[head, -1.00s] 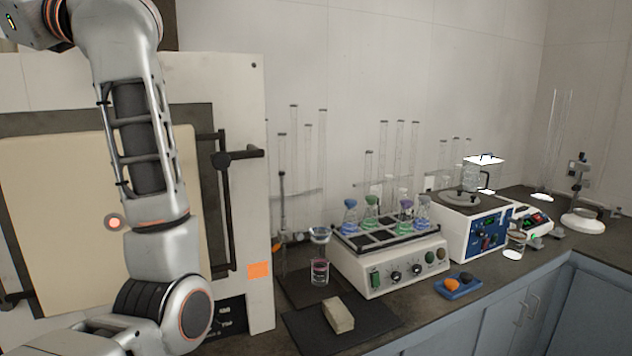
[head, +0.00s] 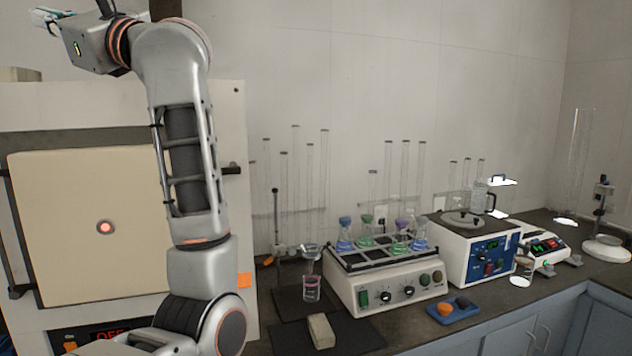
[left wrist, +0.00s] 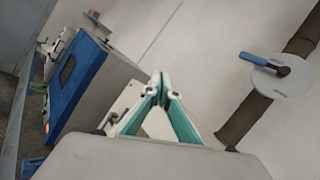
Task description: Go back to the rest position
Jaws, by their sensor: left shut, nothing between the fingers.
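My left arm rises in front of the furnace in the head view and bends over to the upper left. My left gripper (head: 48,20) is at the top left corner, high above the furnace, and holds nothing. In the left wrist view the teal-lined fingers (left wrist: 160,88) come together at their tips, with nothing between them. My right gripper is in neither view.
A furnace with a cream door (head: 80,230) stands at left behind my arm. The counter holds a shaker with several flasks (head: 390,290), a white and blue device (head: 480,250), a blue tray (head: 453,310) and a beaker (head: 311,288). Above the counter is free room.

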